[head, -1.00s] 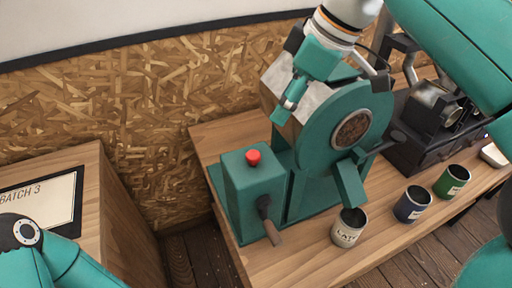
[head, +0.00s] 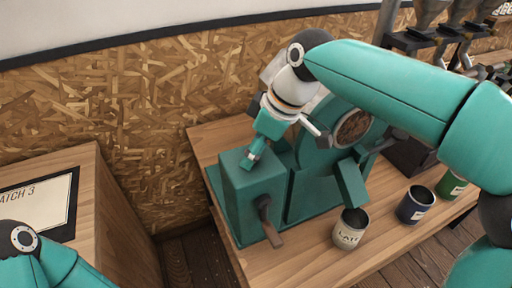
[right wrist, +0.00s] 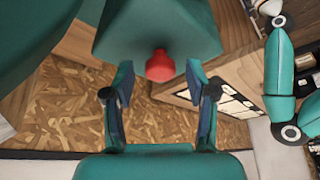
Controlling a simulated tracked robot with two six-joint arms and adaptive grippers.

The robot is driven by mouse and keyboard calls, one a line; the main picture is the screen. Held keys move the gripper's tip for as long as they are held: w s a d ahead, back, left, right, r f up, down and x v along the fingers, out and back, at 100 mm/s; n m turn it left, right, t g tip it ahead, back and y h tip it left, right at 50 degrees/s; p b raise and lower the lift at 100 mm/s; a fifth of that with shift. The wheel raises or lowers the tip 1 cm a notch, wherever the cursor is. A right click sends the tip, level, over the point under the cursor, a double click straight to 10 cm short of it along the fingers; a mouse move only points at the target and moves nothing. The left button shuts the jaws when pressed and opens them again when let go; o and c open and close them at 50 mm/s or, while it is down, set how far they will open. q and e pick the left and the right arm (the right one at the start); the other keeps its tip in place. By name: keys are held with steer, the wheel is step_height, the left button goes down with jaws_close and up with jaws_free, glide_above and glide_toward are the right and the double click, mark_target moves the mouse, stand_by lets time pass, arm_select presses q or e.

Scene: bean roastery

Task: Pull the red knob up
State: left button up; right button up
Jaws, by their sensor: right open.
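The red knob (right wrist: 160,66) shows in the right wrist view on the teal box (right wrist: 158,28) of the roasting machine. In the head view my right gripper hides the knob, and the same box (head: 252,195) shows below the gripper. My right gripper (head: 249,161) points down at the box top. In the right wrist view my right gripper (right wrist: 158,75) is open, with one finger on each side of the knob and a gap on both sides. My left arm shows at the lower left of the head view, but its gripper is out of frame.
A lever with a wooden handle (head: 272,234) is on the box front. A cream can (head: 350,229), a blue can (head: 415,205) and a green can (head: 452,184) stand on the wooden table. A sign (head: 40,205) lies on the left cabinet.

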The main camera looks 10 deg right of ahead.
steer(key=shift+c, duration=0.2)
jaws_close()
steer(key=shift+r, duration=0.1)
step_height(320, 180, up, 3)
steer(key=p, duration=0.2)
steer(key=shift+p, duration=0.3)
steer(key=shift+w+f, duration=0.1)
steer(key=shift+f, duration=0.1)
steer(key=shift+c, duration=0.8)
jaws_free()
steer(key=shift+r, duration=0.1)
steer(key=shift+o, duration=1)
